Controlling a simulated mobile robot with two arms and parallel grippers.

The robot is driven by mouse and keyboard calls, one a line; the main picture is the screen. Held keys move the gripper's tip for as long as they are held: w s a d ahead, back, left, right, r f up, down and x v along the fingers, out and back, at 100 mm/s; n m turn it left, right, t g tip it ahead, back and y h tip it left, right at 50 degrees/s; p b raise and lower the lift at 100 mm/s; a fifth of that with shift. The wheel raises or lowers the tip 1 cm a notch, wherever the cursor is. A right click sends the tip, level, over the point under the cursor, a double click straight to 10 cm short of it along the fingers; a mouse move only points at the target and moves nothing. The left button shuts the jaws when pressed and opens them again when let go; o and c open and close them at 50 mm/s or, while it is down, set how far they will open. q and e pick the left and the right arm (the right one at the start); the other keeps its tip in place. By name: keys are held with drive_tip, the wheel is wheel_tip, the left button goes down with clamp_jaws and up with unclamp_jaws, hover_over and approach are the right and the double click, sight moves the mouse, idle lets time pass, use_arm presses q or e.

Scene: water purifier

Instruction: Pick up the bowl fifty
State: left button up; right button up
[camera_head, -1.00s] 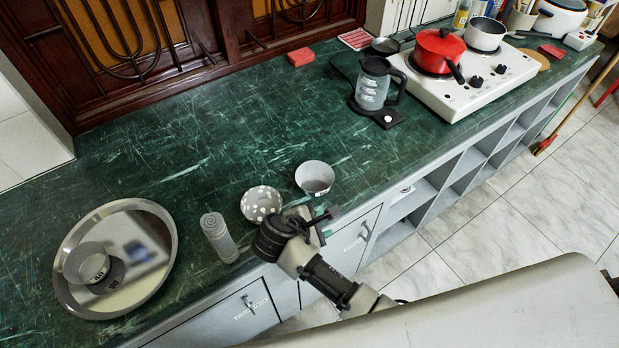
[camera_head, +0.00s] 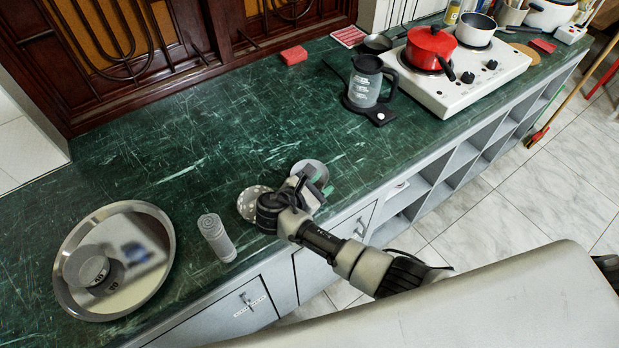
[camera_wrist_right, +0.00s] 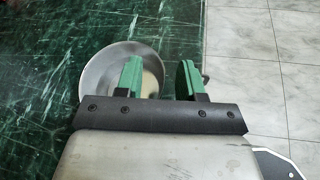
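A plain grey bowl (camera_head: 311,167) stands on the green counter near its front edge, partly hidden by my right gripper (camera_head: 318,181). In the right wrist view the bowl (camera_wrist_right: 95,80) is below the open green fingers (camera_wrist_right: 160,78). The left finger overlaps the bowl's inside, the right finger is beyond its right rim. I see no grip on it. A white-spotted bowl (camera_head: 247,203) stands just left, partly behind the gripper. I cannot read a fifty clearly. My left gripper is not in view.
A grey cylinder (camera_head: 216,238) stands between the tray and the spotted bowl. A kettle (camera_head: 364,82) and a white stove (camera_head: 462,85) with a red pot (camera_head: 430,46) are at the upper right. The counter's middle is clear.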

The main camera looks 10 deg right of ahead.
drive_tip(key=shift+w+d+f, duration=0.1)
drive_tip(key=shift+d, duration=0.1)
clamp_jaws()
idle(0.5)
